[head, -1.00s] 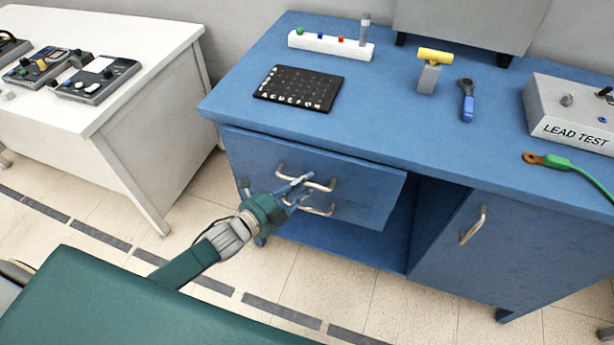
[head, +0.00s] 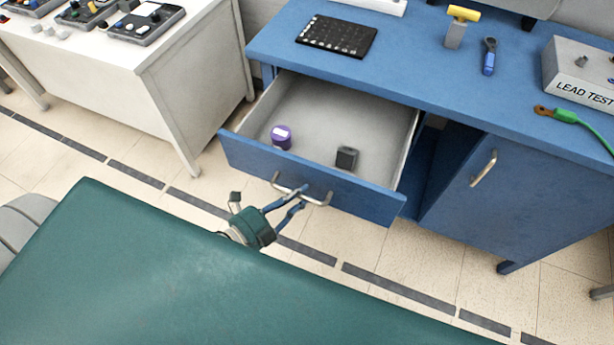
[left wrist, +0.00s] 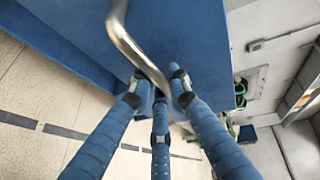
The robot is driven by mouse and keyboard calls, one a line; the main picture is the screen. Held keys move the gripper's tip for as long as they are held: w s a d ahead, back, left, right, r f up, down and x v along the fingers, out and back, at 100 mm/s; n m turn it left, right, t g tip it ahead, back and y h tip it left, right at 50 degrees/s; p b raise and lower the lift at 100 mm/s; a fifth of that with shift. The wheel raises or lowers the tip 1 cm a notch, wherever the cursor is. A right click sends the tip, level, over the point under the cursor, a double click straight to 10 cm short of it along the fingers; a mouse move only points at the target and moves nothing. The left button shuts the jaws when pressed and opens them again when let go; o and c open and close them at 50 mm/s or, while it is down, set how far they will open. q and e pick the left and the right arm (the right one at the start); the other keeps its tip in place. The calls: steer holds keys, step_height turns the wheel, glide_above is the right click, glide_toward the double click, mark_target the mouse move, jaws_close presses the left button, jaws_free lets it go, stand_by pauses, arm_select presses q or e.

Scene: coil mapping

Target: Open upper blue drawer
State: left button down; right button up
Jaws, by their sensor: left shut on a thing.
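The upper blue drawer (head: 310,178) stands pulled well out of the blue desk in the head view. Its grey inside shows a purple round item (head: 281,136) and a small dark block (head: 346,158). A metal bar handle (head: 318,200) is on its front. My left gripper (head: 296,196) is at the handle, in front of the drawer, with its blue fingers shut on the bar. In the left wrist view the fingers (left wrist: 160,92) close around the end of the handle (left wrist: 128,42). My right gripper is not in view.
The desk top (head: 420,75) holds a black panel (head: 336,36), a yellow-topped tool (head: 457,25), a blue-handled tool (head: 489,56) and a grey LEAD TEST box (head: 580,75). A door (head: 500,185) is right of the drawer. A white table (head: 170,70) stands left.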

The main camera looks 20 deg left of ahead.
arm_select(q)
steer(key=s, duration=0.8)
steer(key=shift+a+p, duration=0.2)
steer(key=shift+p, duration=0.25)
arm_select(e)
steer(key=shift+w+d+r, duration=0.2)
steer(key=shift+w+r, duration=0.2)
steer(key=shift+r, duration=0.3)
arm_select(q)
steer(key=shift+s, duration=0.1)
steer(key=c, duration=1.7)
jaws_free()
steer(key=shift+o, duration=0.4)
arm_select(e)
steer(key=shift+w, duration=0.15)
